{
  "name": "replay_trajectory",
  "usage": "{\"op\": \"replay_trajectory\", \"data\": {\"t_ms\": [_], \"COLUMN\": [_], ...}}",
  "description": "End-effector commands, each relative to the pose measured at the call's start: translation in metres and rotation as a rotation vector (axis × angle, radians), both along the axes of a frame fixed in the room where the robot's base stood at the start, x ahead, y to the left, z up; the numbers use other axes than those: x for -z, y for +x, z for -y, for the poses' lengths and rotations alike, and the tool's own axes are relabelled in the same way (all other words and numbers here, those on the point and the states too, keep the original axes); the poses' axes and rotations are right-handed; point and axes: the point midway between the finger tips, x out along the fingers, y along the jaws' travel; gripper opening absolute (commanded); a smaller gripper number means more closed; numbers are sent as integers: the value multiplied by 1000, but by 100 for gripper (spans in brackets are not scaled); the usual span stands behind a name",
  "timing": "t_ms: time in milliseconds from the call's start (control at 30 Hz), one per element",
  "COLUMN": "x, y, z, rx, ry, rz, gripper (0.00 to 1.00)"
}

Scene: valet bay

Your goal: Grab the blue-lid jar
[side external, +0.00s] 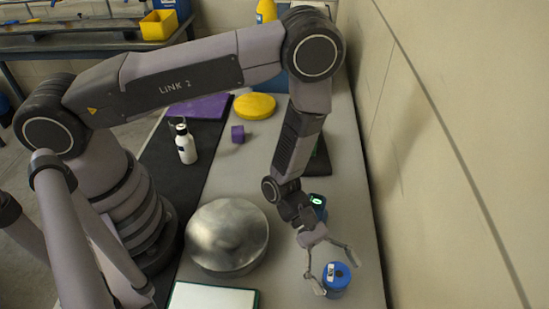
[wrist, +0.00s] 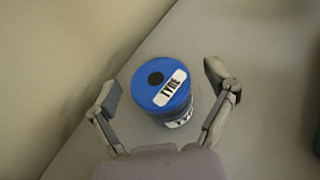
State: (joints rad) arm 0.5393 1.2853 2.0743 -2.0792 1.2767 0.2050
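The blue-lid jar (side external: 337,279) stands upright on the grey bench near its right edge in the side view. Its lid has a dark round spot and a white label reading "TYRE" in the wrist view (wrist: 161,80). My gripper (side external: 335,270) is open, with its fingers spread to either side of the jar. In the wrist view the two fingertips (wrist: 164,82) stand left and right of the jar, with a gap on each side. The jar's lower body is partly hidden below its lid.
A metal bowl (side external: 227,237) sits left of my gripper. A white-topped, green-edged item (side external: 213,297) lies at the front. A wall (side external: 450,150) rises close on the right.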

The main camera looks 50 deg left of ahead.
Motion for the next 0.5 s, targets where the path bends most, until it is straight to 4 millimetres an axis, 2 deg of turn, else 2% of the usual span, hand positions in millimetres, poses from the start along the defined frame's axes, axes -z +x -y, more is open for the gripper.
{"op": "replay_trajectory", "data": {"t_ms": [33,400,500], "x": [0,0,0], "y": [0,0,0], "z": [0,0,0], "rx": [0,0,0], "ry": [0,0,0], "rz": [0,0,0], "gripper": [79,31,22]}}
